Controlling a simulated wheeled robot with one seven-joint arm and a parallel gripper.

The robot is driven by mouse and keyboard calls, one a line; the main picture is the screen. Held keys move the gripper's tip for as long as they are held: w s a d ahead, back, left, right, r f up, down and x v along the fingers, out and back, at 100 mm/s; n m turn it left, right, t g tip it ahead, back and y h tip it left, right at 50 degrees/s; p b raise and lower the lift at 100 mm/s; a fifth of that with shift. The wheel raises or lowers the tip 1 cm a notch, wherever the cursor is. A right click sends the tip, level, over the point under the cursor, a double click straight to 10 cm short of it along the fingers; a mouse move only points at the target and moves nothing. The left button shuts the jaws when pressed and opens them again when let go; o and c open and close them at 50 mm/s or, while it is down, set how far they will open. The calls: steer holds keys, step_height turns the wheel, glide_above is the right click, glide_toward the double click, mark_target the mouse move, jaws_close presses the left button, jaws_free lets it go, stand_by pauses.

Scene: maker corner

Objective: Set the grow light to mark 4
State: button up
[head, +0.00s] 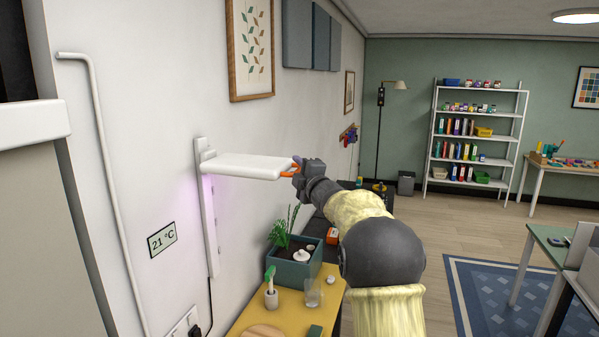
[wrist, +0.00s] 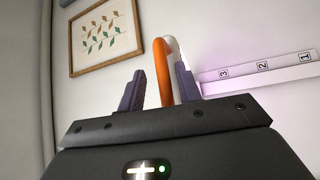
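The grow light (head: 250,166) is a flat white panel sticking out from a white wall rail (head: 209,230), near the rail's top. Purple light falls on the wall below it. An orange handle (wrist: 162,73) is at the panel's outer end. My gripper (head: 297,168) is at this handle. In the wrist view my gripper (wrist: 158,88) has its fingers apart, one on each side of the handle, with a gap at the left finger. The wrist view shows the rail (wrist: 270,76) with marks 3, 2 and 1. No mark 4 is visible; the light's pointer is hidden.
Below the light, a yellow bench (head: 262,313) holds a planter (head: 294,268), a glass (head: 313,293) and a small pot (head: 271,298). A framed leaf picture (head: 251,50) hangs above. A 21 °C display (head: 162,239) is on the wall.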

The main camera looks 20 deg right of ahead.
steer(key=shift+s+f, duration=0.1)
steer(key=shift+s+d+f+b, duration=0.1)
steer(key=shift+s+b, duration=0.1)
steer(key=shift+b, duration=0.1)
steer(key=b+v, duration=0.8)
steer(key=v, duration=0.8)
steer(key=shift+s+r, duration=0.25)
steer(key=shift+s, duration=0.2)
steer(key=shift+f, duration=0.1)
